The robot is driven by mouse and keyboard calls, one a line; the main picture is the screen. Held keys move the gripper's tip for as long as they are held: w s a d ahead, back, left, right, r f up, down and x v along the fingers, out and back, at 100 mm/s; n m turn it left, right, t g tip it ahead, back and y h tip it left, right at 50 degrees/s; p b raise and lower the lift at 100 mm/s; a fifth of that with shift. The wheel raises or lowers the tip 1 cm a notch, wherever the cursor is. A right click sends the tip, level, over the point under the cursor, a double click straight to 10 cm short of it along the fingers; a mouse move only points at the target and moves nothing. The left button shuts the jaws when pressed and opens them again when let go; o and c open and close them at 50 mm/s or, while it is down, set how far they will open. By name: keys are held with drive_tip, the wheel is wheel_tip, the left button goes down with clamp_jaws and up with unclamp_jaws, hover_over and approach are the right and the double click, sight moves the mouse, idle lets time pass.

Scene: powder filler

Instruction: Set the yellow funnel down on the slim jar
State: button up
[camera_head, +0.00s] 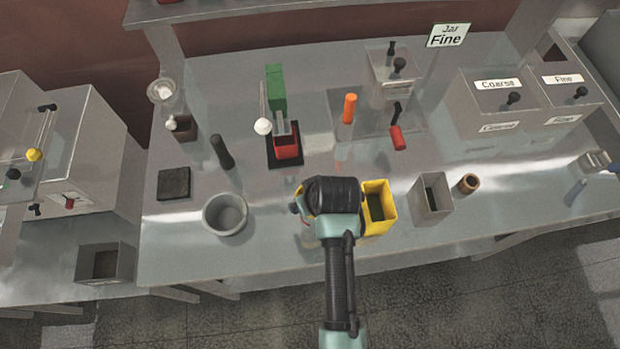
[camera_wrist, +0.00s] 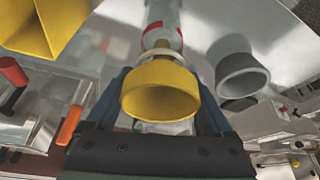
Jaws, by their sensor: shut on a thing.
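The yellow funnel (camera_wrist: 160,94) is between the two blue fingers of my gripper (camera_wrist: 162,82) in the wrist view, with its wide mouth facing the camera. My gripper is shut on it. A slim pale jar (camera_wrist: 163,18) with a red band shows just beyond the funnel, in line with it. The funnel covers part of the jar's near end, so I cannot tell whether the two touch. In the head view, my gripper (camera_head: 331,197) is over the front middle of the table and hides most of the funnel and jar.
A yellow square container (camera_head: 378,208) stands close to the right of my gripper. A grey metal container (camera_head: 431,198) and a brown cylinder (camera_head: 468,184) are farther right. A grey bowl (camera_head: 225,214) is to the left.

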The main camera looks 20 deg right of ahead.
drive_tip(key=o, duration=1.1)
drive_tip(key=b+v, duration=0.2)
drive_tip(key=v, duration=1.1)
drive_tip(key=shift+w, duration=0.1)
